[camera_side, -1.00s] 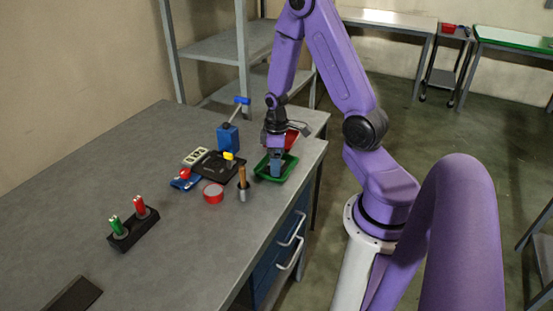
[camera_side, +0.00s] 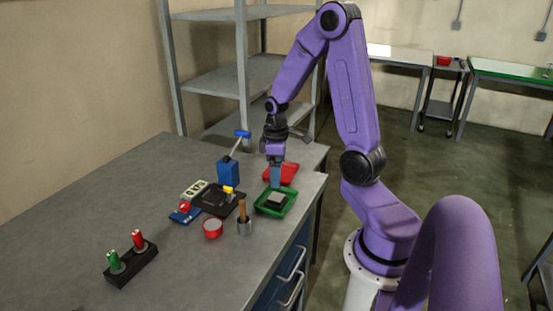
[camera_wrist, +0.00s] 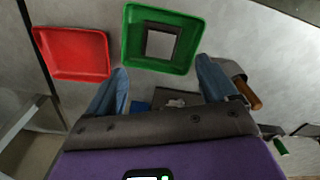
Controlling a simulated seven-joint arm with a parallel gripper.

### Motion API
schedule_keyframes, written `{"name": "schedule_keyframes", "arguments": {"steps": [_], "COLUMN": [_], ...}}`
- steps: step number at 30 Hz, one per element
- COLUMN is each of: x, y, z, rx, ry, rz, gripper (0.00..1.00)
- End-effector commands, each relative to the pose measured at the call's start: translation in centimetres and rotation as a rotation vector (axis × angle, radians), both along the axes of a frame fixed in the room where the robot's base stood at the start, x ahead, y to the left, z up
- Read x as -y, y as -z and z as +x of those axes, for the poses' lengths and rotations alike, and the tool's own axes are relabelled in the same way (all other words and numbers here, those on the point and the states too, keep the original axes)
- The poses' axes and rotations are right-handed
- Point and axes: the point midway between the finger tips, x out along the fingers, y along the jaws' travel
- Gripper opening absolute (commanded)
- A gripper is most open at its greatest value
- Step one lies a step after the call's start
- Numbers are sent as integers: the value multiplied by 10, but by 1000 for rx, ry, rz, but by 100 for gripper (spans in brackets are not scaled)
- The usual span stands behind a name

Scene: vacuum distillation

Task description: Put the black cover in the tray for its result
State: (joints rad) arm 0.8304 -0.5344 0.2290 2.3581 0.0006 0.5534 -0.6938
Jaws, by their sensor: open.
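The black cover (camera_side: 277,199) lies inside the green tray (camera_side: 291,204) at the right edge of the bench. In the wrist view the cover shows as a dark square with a paler middle (camera_wrist: 162,43), flat on the floor of the green tray (camera_wrist: 133,40). My gripper (camera_side: 275,185) is just above the cover, with its blue fingers pointing down. In the wrist view my gripper (camera_wrist: 162,85) has its fingers wide apart with nothing between them.
A red tray (camera_side: 284,173) sits behind the green one. To the left are a black plate (camera_side: 215,202) with a yellow part, a blue block with a lever (camera_side: 228,171), a red round container (camera_side: 212,229) and a metal cup with a wooden handle (camera_side: 244,226).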

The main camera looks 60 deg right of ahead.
Motion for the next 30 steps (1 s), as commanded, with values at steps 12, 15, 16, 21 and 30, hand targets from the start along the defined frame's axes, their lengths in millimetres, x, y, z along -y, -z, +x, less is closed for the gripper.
{"name": "schedule_keyframes", "arguments": {"steps": [12,15,16,21,30], "x": [-2,-15,-21,-71,-155], "y": [-39,-42,-44,-53,-68], "z": [0,0,0,-5,-46], "rx": [1,1,1,8,16], "ry": [-6,-32,-45,-152,-350], "rz": [-1,-1,-1,0,4], "gripper": [86,86,86,86,86]}}
